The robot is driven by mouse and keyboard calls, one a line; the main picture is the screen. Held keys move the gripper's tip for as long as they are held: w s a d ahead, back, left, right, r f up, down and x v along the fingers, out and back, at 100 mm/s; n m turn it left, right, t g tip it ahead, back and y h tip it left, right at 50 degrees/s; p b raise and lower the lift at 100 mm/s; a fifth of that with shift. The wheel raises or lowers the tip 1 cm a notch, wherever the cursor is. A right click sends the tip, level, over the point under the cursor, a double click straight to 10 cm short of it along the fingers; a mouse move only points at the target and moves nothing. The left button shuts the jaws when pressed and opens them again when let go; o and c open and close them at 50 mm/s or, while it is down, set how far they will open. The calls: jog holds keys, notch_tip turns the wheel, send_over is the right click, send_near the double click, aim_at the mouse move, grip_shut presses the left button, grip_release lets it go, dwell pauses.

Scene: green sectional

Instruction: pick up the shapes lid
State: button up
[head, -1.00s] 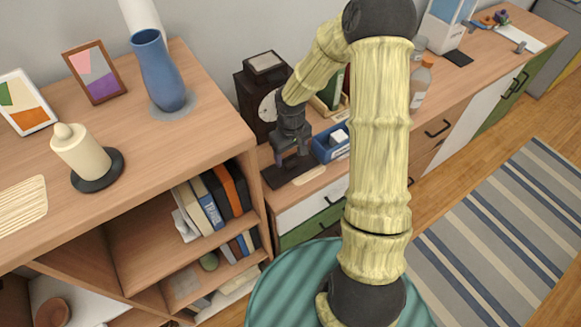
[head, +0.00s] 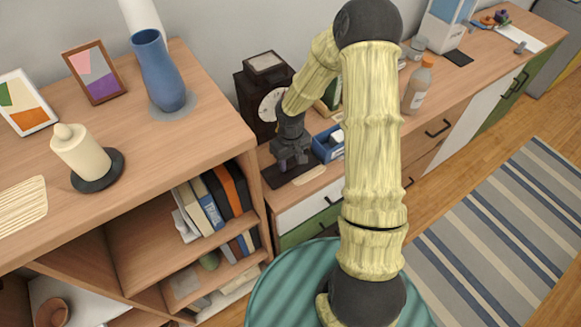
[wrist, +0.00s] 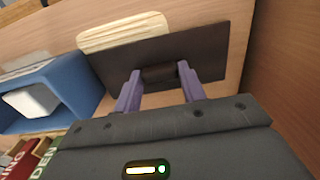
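The shapes lid appears to be a flat dark-brown board with a small dark cylindrical knob; it lies on the low wooden counter in the head view (head: 278,178) and fills the upper middle of the wrist view (wrist: 212,50). My gripper (wrist: 160,74) is over it, pointing down, with its purple fingers apart on either side of the knob. I see no clear grip on the knob; whether either finger touches it is hard to tell. In the head view my gripper (head: 290,158) partly hides the lid.
A blue box (head: 324,147) with a white block stands close to the lid. A pale wooden piece (wrist: 124,31) lies along the lid's edge. A dark clock (head: 264,105) is behind, and the tall shelf's side (head: 252,185) is close on the left.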

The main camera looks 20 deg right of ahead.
aim_at(290, 163)
jog(key=shift+c, duration=0.8)
jog(key=shift+r, duration=0.1)
notch_tip(290, 163, up, 10)
dwell(0.4)
